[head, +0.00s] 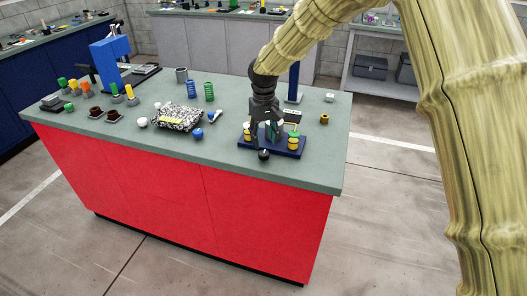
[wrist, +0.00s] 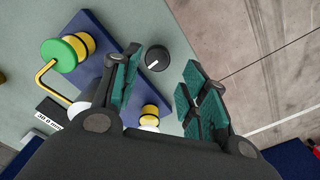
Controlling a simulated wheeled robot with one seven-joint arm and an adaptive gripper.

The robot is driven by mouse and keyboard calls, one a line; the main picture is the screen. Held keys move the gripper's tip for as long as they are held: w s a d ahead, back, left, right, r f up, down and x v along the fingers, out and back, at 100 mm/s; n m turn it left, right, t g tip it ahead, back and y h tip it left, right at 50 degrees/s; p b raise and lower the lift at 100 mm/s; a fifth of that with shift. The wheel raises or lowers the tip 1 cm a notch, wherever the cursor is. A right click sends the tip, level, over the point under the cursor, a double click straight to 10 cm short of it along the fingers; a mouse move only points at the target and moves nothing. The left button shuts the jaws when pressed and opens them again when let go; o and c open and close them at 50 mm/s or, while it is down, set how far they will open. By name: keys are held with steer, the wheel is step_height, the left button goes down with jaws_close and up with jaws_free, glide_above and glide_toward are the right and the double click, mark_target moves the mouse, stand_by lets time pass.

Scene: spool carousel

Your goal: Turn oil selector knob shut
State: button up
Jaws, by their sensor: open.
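The selector knob (wrist: 157,59) is a round black knob with a white pointer line, at the edge of a blue base plate (wrist: 88,25). In the head view, a black knob (head: 264,155) shows at the plate's front edge. My gripper (wrist: 164,72) is open, with green-padded fingers left and right of the knob in the wrist view. The knob appears beyond the fingertips, and I see no contact. In the head view, my gripper (head: 262,132) points down over the plate and hides part of it.
A yellow fitting with a green cap (wrist: 65,50) and a bent yellow pipe (wrist: 44,75) stand beside the gripper. The right front bench top is clear.

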mark_target(264, 153)
steer(key=f, duration=0.3)
steer(key=w+f+p, duration=0.1)
steer(key=f, duration=0.2)
steer(key=shift+w+f, duration=0.1)
steer(key=shift+f, duration=0.35)
steer(key=shift+s+f, duration=0.2)
steer(key=shift+s, duration=0.3)
steer(key=shift+w+f, duration=0.35)
steer(key=shift+f, duration=0.1)
steer(key=shift+s+r, duration=0.2)
steer(key=c, duration=0.8)
steer(key=shift+o, duration=0.2)
steer(key=shift+m, duration=0.4)
